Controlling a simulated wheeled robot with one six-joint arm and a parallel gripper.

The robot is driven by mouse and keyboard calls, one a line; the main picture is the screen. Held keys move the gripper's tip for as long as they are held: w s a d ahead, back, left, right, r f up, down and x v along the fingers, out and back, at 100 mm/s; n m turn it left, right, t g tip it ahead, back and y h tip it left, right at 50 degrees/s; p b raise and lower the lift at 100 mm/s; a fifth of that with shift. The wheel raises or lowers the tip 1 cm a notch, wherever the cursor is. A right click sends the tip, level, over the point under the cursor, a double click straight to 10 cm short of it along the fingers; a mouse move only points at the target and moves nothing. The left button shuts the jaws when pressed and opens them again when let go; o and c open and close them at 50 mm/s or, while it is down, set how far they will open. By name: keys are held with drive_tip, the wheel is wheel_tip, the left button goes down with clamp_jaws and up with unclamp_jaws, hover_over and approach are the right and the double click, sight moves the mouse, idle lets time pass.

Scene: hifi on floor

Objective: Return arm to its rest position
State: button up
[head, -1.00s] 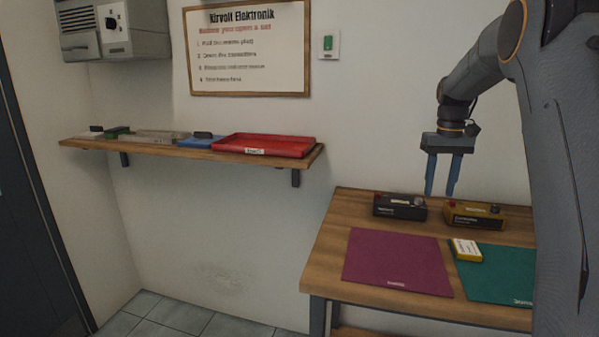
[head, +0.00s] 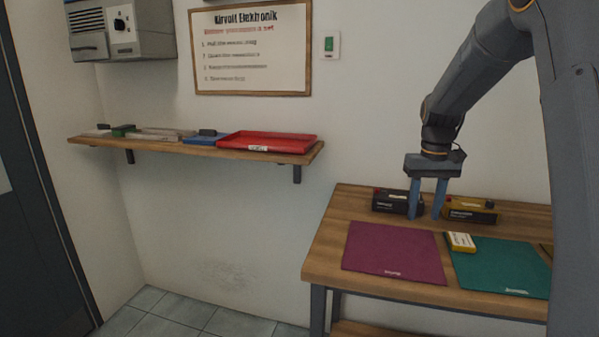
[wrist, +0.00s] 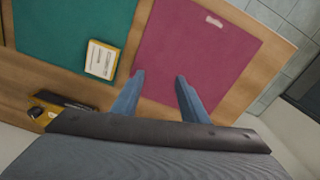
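My gripper (head: 427,198) hangs with its blue fingers pointing down, in front of the black box at the back of the workbench in the head view. In the wrist view my gripper (wrist: 160,82) has its fingers spread apart with nothing between them. It is open and empty, above the bench near the edge of the purple mat (head: 394,252). The purple mat also shows in the wrist view (wrist: 195,50).
The wooden workbench (head: 325,255) holds a teal mat (head: 505,270), a yellow-and-white box (head: 461,242), a black box (head: 390,202) and a yellow-and-black box (head: 470,210). A wall shelf (head: 180,149) with a red tray (head: 267,142) is at left.

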drive_tip(key=s+a+f, duration=0.2)
drive_tip(key=s+a, duration=0.1)
drive_tip(key=s, duration=0.1)
drive_tip(key=s+a+f, duration=0.2)
drive_tip(key=s, duration=0.3)
drive_tip(key=s+a+f, duration=0.1)
drive_tip(key=s+a, duration=0.2)
drive_tip(key=s, duration=0.1)
drive_tip(key=shift+s+a+f, duration=0.25)
drive_tip(key=shift+a+f, duration=0.1)
drive_tip(key=shift+f, duration=0.05)
drive_tip(key=s+a+f, duration=0.2)
drive_tip(key=s, duration=0.4)
drive_tip(key=s+a+f, duration=0.2)
drive_tip(key=s+f, duration=0.1)
drive_tip(key=s, duration=0.4)
drive_tip(key=shift+s+t, duration=0.15)
drive_tip(key=shift+t, duration=0.25)
